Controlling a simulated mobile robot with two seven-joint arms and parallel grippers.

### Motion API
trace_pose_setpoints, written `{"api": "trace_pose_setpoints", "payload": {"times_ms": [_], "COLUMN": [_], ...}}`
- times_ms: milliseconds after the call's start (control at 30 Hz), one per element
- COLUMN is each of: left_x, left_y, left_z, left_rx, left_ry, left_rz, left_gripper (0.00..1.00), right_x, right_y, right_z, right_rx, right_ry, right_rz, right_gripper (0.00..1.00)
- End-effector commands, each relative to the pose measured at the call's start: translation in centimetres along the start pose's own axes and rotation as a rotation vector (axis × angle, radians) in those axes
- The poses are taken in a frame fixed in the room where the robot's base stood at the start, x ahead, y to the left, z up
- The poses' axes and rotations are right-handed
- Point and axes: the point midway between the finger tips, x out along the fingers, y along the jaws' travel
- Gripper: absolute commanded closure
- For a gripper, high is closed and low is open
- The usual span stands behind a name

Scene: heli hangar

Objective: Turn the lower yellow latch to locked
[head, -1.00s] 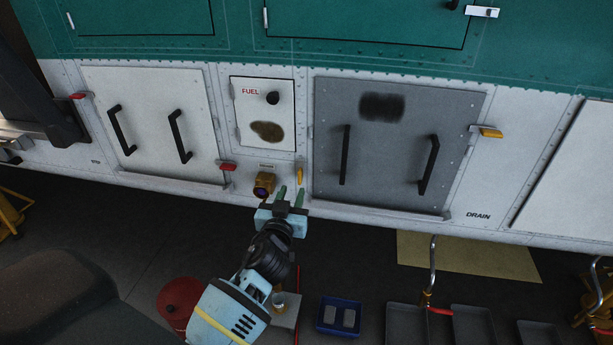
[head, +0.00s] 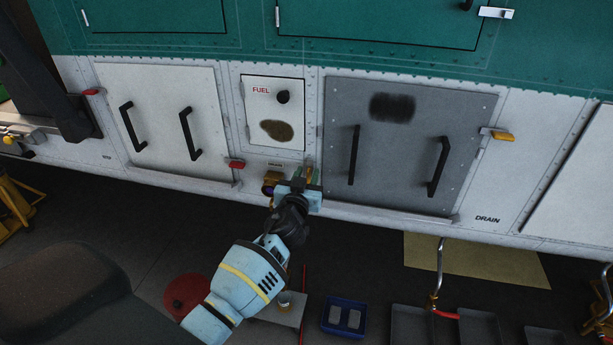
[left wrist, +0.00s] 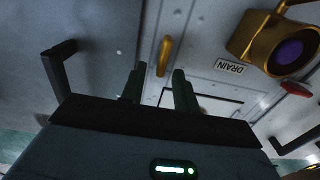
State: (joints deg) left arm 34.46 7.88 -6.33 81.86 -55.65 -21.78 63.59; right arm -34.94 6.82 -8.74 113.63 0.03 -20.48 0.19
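The lower yellow latch (head: 310,173) is a small narrow handle on the white panel below the fuel hatch, left of the grey door. It stands about upright and is partly covered by my gripper in the head view. In the left wrist view the latch (left wrist: 165,56) shows whole, just beyond the gap between my fingertips. My left gripper (head: 307,180) is open, its two green fingers apart and pointing at the panel; the fingers also show in the left wrist view (left wrist: 158,88). I cannot tell whether the fingertips reach either side of the latch. My right gripper is not in view.
A brass fitting (head: 271,181) sits close left of the latch, with a red latch (head: 237,164) farther left. The grey door's black handle (head: 353,155) is to the right. Another yellow latch (head: 502,136) is on the door's far side. A blue bin (head: 343,332) is on the floor.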

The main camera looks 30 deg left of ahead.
Motion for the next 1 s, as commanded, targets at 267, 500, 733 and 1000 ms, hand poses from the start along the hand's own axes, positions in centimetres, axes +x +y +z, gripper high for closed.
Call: {"api": "trace_pose_setpoints", "payload": {"times_ms": [267,500,733,1000], "left_x": [-0.02,-0.03,-0.04,-0.04], "left_y": [-0.01,-0.01,0.03,0.27], "left_z": [0.00,0.01,0.04,0.12], "left_rx": [0.000,0.000,0.020,0.145], "left_ry": [0.000,0.000,0.000,0.000], "left_rz": [0.000,0.000,0.000,0.000], "left_gripper": [0.84,1.00,1.00,1.00], "right_x": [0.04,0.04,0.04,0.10], "right_y": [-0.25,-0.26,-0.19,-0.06], "right_z": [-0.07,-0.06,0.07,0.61], "right_rx": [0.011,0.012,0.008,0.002], "right_ry": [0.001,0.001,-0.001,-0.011], "right_rz": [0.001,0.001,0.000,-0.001], "right_gripper": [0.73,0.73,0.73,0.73]}}
